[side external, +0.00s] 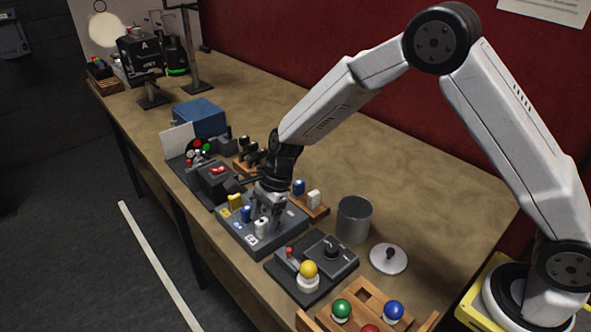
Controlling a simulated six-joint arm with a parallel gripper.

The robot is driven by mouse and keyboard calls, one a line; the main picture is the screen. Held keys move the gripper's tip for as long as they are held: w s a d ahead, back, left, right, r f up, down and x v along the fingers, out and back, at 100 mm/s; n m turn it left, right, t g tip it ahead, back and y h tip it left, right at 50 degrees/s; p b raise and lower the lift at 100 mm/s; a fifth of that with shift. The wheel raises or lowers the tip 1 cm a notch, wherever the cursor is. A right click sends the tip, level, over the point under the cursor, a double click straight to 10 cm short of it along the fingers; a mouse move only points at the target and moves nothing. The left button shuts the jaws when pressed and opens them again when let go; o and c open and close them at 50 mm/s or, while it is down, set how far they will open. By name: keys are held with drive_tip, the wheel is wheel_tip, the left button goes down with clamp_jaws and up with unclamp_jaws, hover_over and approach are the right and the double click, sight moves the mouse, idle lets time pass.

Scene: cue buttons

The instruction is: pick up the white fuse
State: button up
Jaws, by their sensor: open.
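One white fuse (261,227) stands in the dark fuse panel (288,221), in front of a blue fuse (246,213) and a yellow fuse (235,202). A second white fuse (314,198) stands on a small wooden holder (318,211) behind the panel, beside another blue fuse (298,187). My gripper (265,216) is open and points down over the panel, with its fingers close to the white fuse there. I cannot tell whether they touch it or are around it.
A grey metal canister (353,220) and a round lid (388,259) are to the right. A dark control box (312,270) with a yellow knob (309,269) is in front. The back of the table (400,170) is clear.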

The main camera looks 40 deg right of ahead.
drive_tip(key=shift+x, duration=0.8)
clamp_jaws()
